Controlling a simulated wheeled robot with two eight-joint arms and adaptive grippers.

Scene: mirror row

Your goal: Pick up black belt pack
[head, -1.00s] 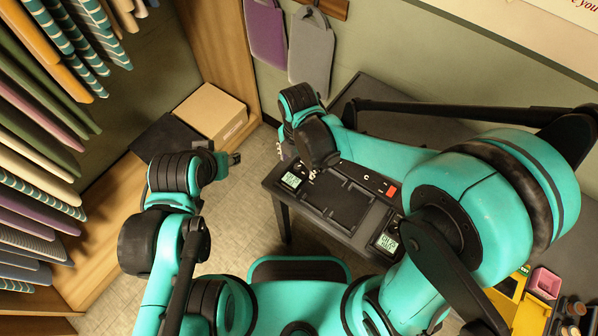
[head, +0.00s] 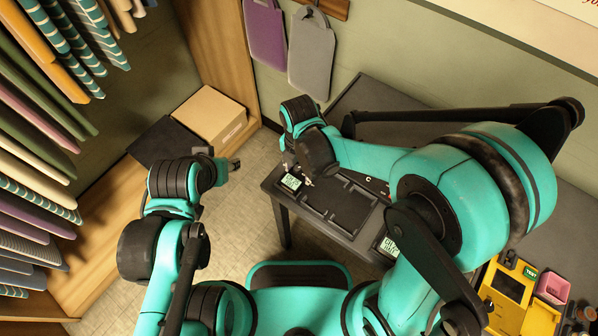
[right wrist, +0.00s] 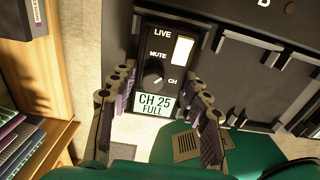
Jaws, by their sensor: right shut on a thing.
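A black belt pack (head: 291,181) stands at the left end of a dark tray on the grey table. In the right wrist view the belt pack (right wrist: 160,55) shows LIVE and MUTE marks, a CH knob, a white switch and a CH 25 FULL display. My right gripper (right wrist: 160,108) has its fingers on both sides of the pack and is shut on it. In the head view my right gripper (head: 297,172) is partly hidden by its own wrist. My left gripper (head: 233,163) hangs over the floor, away from the table; its jaws are too small to read.
A second pack (head: 388,246) with a lit display sits at the tray's near right end, partly behind my arm. The dark tray (head: 345,208) between them has empty slots. A yellow tester (head: 505,290) and pink box (head: 552,287) stand right. A cardboard box (head: 212,115) is left.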

